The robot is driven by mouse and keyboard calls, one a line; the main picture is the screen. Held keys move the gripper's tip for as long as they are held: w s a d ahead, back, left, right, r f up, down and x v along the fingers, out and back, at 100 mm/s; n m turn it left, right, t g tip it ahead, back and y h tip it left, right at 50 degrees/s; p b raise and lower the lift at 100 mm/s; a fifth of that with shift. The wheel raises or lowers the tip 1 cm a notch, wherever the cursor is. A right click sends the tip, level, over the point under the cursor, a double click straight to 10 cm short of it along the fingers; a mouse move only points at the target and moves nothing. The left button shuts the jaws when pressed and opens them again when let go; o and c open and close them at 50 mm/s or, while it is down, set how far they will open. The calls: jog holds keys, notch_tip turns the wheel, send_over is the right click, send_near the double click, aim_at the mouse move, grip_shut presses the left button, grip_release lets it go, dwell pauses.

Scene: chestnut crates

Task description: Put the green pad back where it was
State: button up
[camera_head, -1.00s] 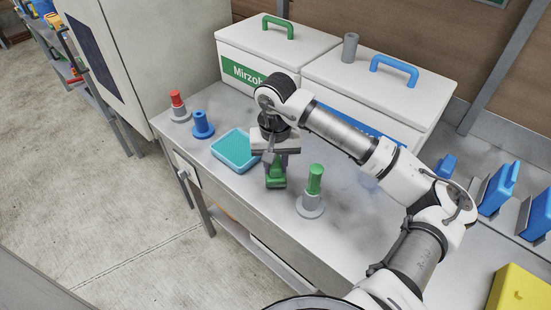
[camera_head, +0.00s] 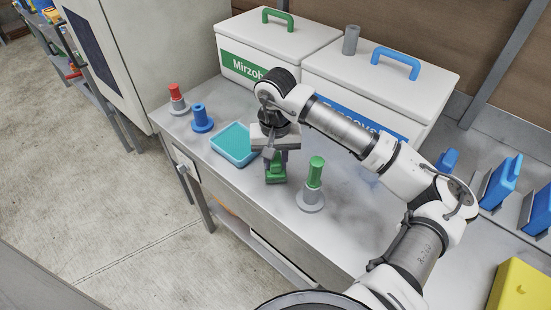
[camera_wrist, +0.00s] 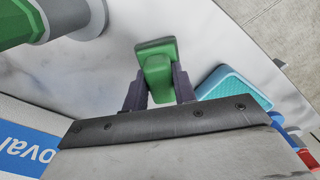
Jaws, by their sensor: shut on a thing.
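The green pad (camera_head: 275,176), a block with a raised grip, is between the fingers of my gripper (camera_head: 274,160). In the wrist view the fingers (camera_wrist: 160,90) are shut on the raised grip of the green pad (camera_wrist: 155,48), and its wider part lies beyond them. The pad is over the grey bench top (camera_head: 258,192), near its front edge. I cannot tell whether it touches the bench. Part of the pad is hidden by my gripper in the head view.
A teal tray (camera_head: 234,145) lies just left of the gripper. A green-topped grey stamp (camera_head: 313,190) stands close on the right. Blue (camera_head: 201,120) and red-topped (camera_head: 177,101) stamps stand at left. White boxes with green (camera_head: 278,19) and blue (camera_head: 396,61) handles stand behind.

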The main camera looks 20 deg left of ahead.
jog(key=shift+f, duration=0.2)
jog(key=o, duration=1)
jog(key=shift+r, duration=0.1)
